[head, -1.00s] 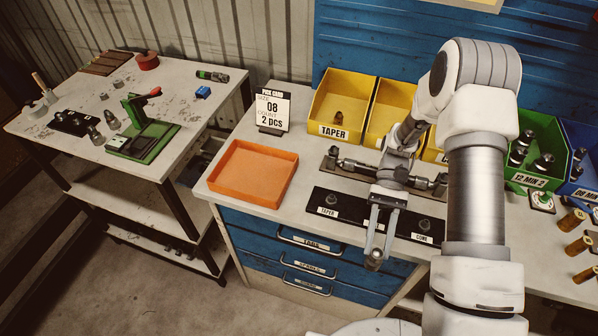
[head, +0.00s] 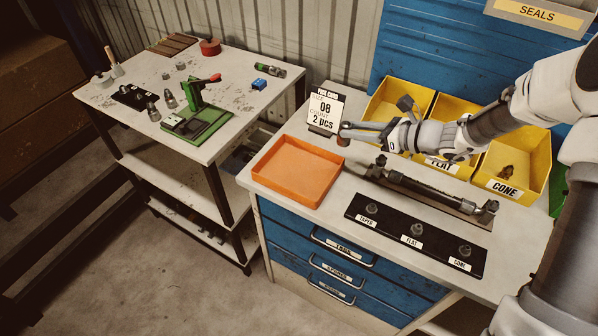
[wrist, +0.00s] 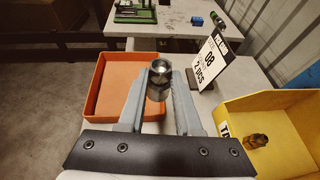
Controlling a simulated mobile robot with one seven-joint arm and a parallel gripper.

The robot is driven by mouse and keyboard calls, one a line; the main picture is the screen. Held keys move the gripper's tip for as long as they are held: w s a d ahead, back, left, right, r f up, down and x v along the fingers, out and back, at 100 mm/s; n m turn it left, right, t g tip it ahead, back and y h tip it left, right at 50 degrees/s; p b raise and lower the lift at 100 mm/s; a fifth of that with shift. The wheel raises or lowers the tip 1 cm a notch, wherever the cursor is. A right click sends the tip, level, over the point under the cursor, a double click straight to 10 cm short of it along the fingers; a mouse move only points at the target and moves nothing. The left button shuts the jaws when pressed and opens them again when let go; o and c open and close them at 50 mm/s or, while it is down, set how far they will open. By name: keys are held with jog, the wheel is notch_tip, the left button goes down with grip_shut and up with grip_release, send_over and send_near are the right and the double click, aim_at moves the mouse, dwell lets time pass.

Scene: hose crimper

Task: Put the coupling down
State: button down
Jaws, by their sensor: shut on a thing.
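My gripper (head: 350,131) is shut on a metal coupling (wrist: 159,80), a short steel cylinder with an open top, held upright between the fingertips. In the head view the coupling (head: 343,140) is small and dark, partly covered by the fingers. The tray looks empty and also shows in the wrist view (wrist: 103,90), left of and behind the fingers. The coupling appears raised above the bench; its exact height is hard to tell.
The pick card (head: 325,109) reads size 08, count 2 pcs. Yellow bins (head: 518,170) line the back. A side table (head: 230,90) holds a green press (head: 200,122).

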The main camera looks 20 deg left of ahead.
jog(key=s+a+f, duration=0.1)
jog(key=a+f, duration=0.1)
jog(key=a, duration=0.1)
jog(key=s+a+f, duration=0.2)
jog(key=a, duration=0.1)
jog(key=s+a+f, duration=0.2)
jog(key=a+f, duration=0.1)
jog(key=a, duration=0.1)
jog(key=shift+s, duration=0.25)
jog(key=shift+f, duration=1.85)
jog(key=shift+f+b, duration=0.2)
jog(key=shift+b, duration=0.1)
jog(key=c, duration=0.6)
grip_release()
jog(key=shift+r, duration=0.1)
